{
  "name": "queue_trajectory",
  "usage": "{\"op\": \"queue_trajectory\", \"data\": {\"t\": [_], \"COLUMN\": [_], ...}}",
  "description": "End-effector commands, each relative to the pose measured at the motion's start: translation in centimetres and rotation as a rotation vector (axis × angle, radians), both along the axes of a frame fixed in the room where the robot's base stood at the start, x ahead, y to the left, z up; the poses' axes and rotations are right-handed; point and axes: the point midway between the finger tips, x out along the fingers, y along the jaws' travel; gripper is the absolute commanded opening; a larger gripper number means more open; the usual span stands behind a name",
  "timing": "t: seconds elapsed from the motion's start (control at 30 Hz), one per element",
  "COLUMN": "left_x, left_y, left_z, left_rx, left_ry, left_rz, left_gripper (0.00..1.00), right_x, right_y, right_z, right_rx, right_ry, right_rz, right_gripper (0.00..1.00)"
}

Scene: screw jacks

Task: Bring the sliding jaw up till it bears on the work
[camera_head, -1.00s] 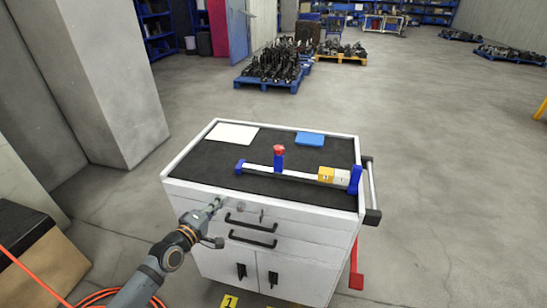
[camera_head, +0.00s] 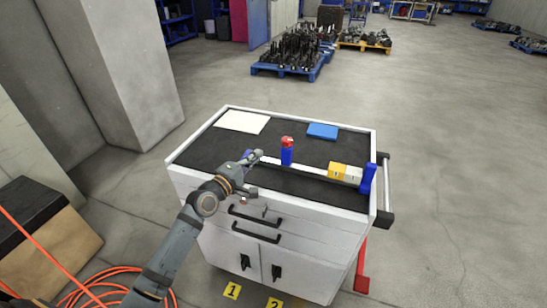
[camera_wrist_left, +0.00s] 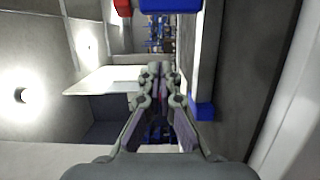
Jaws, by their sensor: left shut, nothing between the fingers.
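The sliding jaw (camera_head: 287,157) is a blue block with a red knob (camera_head: 287,141) on top, standing on a pale bar (camera_head: 314,169) on the cart. The work is a yellow block (camera_head: 337,170) and a white block (camera_head: 353,175), beside the blue fixed jaw (camera_head: 368,180) at the bar's right end. A gap of bare bar lies between sliding jaw and work. My left gripper (camera_head: 258,155) is shut and empty, left of the sliding jaw, over the bar's left end, which it partly hides. In the wrist view the sliding jaw (camera_wrist_left: 170,5) is cut off at the top. My right gripper is out of view.
The cart's dark top (camera_head: 220,150) has a raised white rim (camera_head: 300,203). A white sheet (camera_head: 242,122) and a blue pad (camera_head: 322,131) lie at the back. The dark top in front of the bar is clear.

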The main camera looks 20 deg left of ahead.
Motion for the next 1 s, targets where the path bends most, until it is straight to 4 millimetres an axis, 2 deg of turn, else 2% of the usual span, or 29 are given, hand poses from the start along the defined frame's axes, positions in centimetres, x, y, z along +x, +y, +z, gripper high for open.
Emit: {"op": "queue_trajectory", "data": {"t": [0.1,0.17,0.3,0.43,1.0], "left_x": [2.5,3.4,3.0,2.9,2.9], "left_y": [-0.8,-1.3,-3.6,-4.7,-5.2], "left_z": [0.1,0.2,0.3,0.1,0.1], "left_rx": [-0.005,-0.005,-0.003,-0.001,0.0], "left_ry": [-0.003,-0.002,0.001,0.0,0.0], "left_rz": [0.001,-0.002,-0.002,-0.001,-0.001], "left_gripper": [0.0,0.0,0.0,0.0,0.0], "right_x": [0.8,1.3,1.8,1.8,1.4], "right_y": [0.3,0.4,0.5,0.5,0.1], "right_z": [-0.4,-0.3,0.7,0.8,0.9], "right_rx": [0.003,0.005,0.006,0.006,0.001], "right_ry": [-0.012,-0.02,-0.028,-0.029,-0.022], "right_rz": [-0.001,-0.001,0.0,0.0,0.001], "right_gripper": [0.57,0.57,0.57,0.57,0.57]}}
